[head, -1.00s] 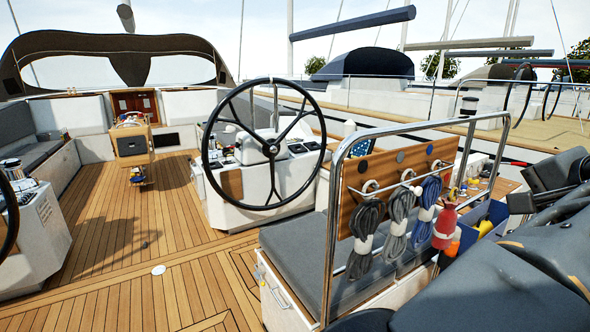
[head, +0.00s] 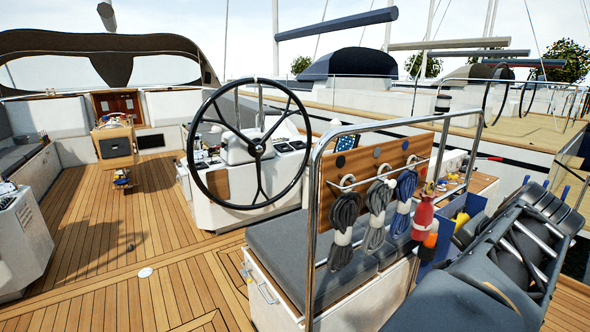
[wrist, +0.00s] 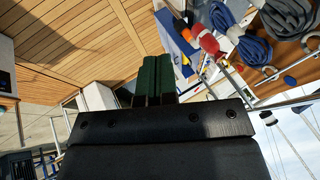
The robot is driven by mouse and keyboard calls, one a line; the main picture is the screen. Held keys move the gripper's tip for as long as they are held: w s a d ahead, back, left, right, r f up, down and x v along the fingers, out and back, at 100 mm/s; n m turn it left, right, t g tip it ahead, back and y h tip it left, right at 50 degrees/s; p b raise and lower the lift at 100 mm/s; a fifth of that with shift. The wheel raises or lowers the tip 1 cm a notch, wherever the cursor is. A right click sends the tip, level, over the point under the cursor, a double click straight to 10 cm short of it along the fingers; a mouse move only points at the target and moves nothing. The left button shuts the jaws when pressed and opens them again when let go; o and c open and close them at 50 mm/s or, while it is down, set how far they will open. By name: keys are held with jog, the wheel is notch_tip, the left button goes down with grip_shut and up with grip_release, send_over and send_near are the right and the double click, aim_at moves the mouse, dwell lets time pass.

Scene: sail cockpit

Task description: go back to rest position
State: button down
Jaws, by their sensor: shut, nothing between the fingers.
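My gripper (wrist: 155,70) shows in the wrist view with its two dark green fingers pressed together and nothing between them. It points past a blue bin (wrist: 178,45) and a red bottle (wrist: 207,42), touching neither as far as I can see. In the head view my dark arm is folded at the lower right, beside the blue bin (head: 474,206). The gripper's fingertips cannot be made out there.
A bench (head: 290,262) with a steel rail carries a wooden board (head: 375,168) hung with rope coils (head: 344,222) and the red bottle (head: 423,217), close left of my arm. A steering wheel (head: 187,137) stands beyond.

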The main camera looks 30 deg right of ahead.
jog(key=w+a+f+n+g+y, duration=0.2)
jog(key=w+a+f+n, duration=0.85)
jog(key=a, duration=0.45)
jog(key=w+a+f+n+y, duration=0.1)
jog(key=a+f+n, duration=0.1)
jog(key=a, duration=0.6)
jog(key=w+a+f+n, duration=0.1)
jog(key=a+f+n, duration=0.2)
jog(key=a, duration=0.6)
jog(key=shift+w+f+n+y, duration=0.3)
jog(key=shift+f+n+y, duration=0.1)
jog(key=shift+n, duration=0.65)
